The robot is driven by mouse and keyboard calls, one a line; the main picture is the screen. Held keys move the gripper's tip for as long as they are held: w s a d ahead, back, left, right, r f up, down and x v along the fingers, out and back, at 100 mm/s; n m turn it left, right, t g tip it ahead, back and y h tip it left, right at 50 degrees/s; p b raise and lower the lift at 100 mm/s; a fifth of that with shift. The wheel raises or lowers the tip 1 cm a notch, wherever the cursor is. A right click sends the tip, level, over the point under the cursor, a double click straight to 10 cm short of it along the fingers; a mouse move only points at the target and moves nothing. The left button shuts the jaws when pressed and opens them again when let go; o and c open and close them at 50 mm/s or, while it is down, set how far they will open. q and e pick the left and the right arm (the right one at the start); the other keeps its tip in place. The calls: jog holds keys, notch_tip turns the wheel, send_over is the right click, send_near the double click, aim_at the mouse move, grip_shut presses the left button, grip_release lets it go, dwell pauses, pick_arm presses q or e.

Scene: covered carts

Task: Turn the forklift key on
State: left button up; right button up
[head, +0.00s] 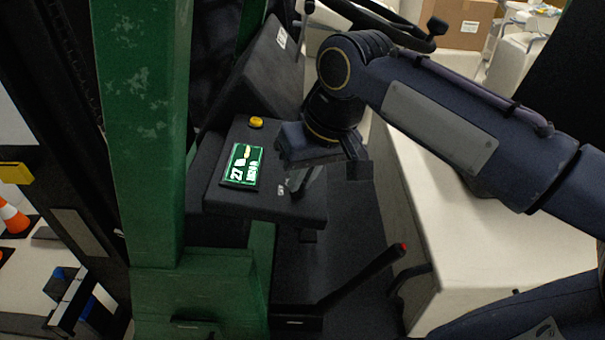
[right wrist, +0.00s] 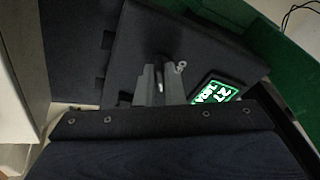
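The dark dash panel (head: 262,205) of the forklift carries a lit green display (head: 243,165) and a yellow button (head: 256,122). My right gripper (head: 300,182) reaches down over the right part of this panel, beside the display. In the right wrist view its two grey fingers (right wrist: 158,82) stand close together, with a thin bright piece, apparently the key (right wrist: 160,86), between them. The fingers hide most of the key, and its angle is hard to tell. A small pale mark (right wrist: 181,66) shows on the panel beside the fingers. My left gripper is not in view.
A green post (head: 145,130) stands left of the panel. The steering wheel (head: 385,22) is above, behind my right arm. A lever with a red tip (head: 365,278) rises below right. A pale body panel (head: 480,250) lies to the right. An orange cone (head: 12,217) is at far left.

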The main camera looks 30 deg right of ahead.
jog(key=o, duration=0.4)
jog(key=v, duration=0.8)
jog(key=shift+f, duration=0.15)
dwell(0.3)
